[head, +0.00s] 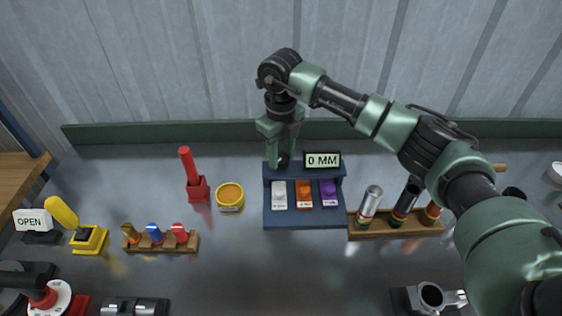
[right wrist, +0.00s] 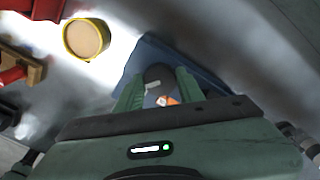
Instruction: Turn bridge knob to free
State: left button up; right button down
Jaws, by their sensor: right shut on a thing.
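The blue bridge stand (head: 304,220) stands on the metal bench near the back wall. A display (head: 322,160) reading "0 MM" sits on its back ledge. My right gripper (head: 284,158) points down at the left end of that ledge, and is shut on a dark round knob. The knob (right wrist: 158,75) shows between the two green fingers of my right gripper (right wrist: 158,90) in the right wrist view. The fingers partly hide the knob, and I cannot read its setting. My left gripper is not in view.
White (head: 279,196), orange (head: 304,194) and purple (head: 329,192) pieces lie on the stand. A yellow tin (head: 230,197) and red holder (head: 198,189) stand left. A wooden rack (head: 395,229) with several cylinders stands right.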

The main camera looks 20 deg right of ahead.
aim_at(281, 158)
jog(key=n+b, duration=0.2)
jog(key=n, duration=0.1)
jog(key=shift+w+f+n+b, duration=0.1)
jog(key=shift+n+b, duration=0.25)
jog(key=shift+n, duration=0.05)
jog(key=shift+r+n+b, duration=0.2)
jog(key=shift+n+b, duration=0.95)
jog(key=shift+n, duration=0.85)
jog(key=c, duration=0.9)
grip_release()
notch_tip(281, 158, up, 8)
jog(key=shift+f+b, duration=0.15)
jog(key=shift+b, duration=0.6)
